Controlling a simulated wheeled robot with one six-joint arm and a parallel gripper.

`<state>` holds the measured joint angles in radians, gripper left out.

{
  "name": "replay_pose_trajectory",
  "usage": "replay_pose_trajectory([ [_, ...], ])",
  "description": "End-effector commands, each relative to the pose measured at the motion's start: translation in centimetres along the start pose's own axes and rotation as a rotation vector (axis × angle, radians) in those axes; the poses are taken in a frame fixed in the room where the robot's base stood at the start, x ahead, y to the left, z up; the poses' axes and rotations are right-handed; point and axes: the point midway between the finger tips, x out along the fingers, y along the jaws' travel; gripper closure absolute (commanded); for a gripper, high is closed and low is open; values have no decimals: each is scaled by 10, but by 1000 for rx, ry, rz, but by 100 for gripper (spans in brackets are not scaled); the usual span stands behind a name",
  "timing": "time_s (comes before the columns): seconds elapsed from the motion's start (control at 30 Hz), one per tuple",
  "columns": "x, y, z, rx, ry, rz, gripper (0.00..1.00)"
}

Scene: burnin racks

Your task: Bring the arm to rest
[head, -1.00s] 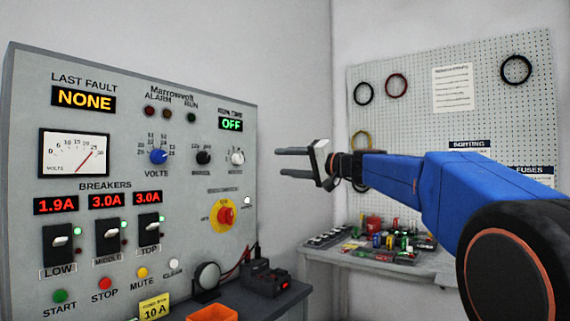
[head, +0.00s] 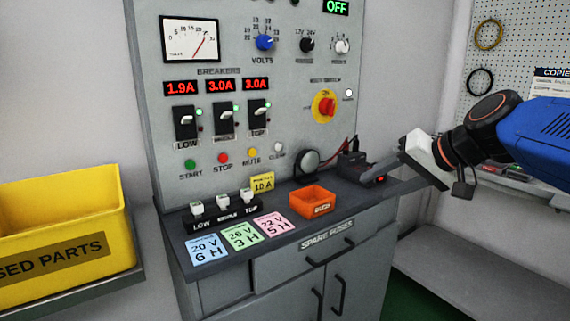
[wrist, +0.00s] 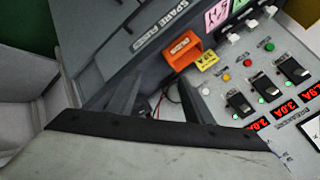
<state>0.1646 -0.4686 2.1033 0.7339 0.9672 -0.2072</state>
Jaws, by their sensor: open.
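My gripper (head: 376,173) is at the right of the head view, in front of the right end of the control panel's shelf. Its fingers point left and the jaws hold nothing. In the wrist view both fingers (wrist: 160,92) stand apart, with the shelf and a red cable behind the gap. The blue arm (head: 545,140) reaches in from the right edge. I cannot tell the exact distance between the fingers and the black box on the shelf.
The grey control panel (head: 225,105) has breakers, knobs and a red switch (head: 326,104). Its shelf holds an orange bin (head: 311,201), three coloured cards and a black box (head: 352,165). A yellow bin (head: 60,225) stands left. A low grey bench (head: 480,270) is at right.

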Motion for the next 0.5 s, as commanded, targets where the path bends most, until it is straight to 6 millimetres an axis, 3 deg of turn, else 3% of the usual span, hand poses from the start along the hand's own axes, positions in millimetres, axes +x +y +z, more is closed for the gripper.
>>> replay_pose_trajectory([
  [0.03, 1, 13, 29, -26, -29, 45, 53],
  [0.1, 3, 35, 66, -62, -69, 116, 53],
  [0.3, -1, 106, 164, -178, -165, 321, 53],
  [0.5, -9, 164, 226, -281, -220, 475, 53],
])
